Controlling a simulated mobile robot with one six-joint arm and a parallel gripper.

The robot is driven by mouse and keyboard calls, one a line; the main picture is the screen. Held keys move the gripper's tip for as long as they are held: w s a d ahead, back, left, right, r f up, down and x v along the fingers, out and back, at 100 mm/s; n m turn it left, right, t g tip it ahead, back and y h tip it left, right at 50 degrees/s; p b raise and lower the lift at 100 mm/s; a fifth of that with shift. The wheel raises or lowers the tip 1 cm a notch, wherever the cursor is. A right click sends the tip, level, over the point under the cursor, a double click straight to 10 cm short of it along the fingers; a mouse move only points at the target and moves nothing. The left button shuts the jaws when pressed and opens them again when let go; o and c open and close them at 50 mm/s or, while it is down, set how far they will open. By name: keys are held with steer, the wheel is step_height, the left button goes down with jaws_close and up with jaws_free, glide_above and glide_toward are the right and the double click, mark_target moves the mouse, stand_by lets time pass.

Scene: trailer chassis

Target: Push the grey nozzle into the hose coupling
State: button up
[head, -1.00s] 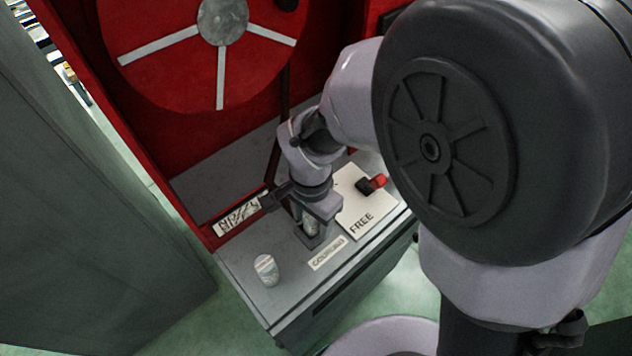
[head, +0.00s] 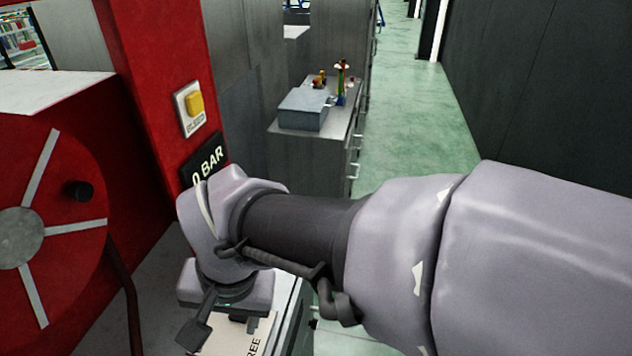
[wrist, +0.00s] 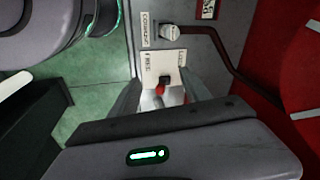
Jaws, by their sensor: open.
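A pale grey ribbed cylindrical piece (wrist: 171,33) stands beside the COUPLING label (wrist: 147,30) in the wrist view. I cannot tell where nozzle and coupling meet, or how deep the nozzle sits. My gripper (wrist: 162,84) is open, away from that piece, over the white plate (wrist: 152,64) marked FREE. A red and black lever (wrist: 160,90) shows between its fingers; contact is unclear. In the head view my wrist hides most of the plate and the coupling is not visible.
A red frame with a round reel (head: 20,235) stands at the left. A 0 BAR display (head: 207,160) and a yellow button (head: 195,104) are on the red post. A green floor aisle is clear beyond.

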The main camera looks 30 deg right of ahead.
steer(key=s+d+r+n+t, duration=0.1)
steer(key=s+d+r+t, duration=0.25)
steer(key=s+d, duration=0.3)
step_height(320, 180, down, 7)
steer(key=b, duration=0.7)
steer(key=shift+w+d+f+b, duration=0.15)
steer(key=shift+w+d+b, duration=0.15)
steer(key=shift+d+b, duration=0.15)
steer(key=shift+c, duration=0.5)
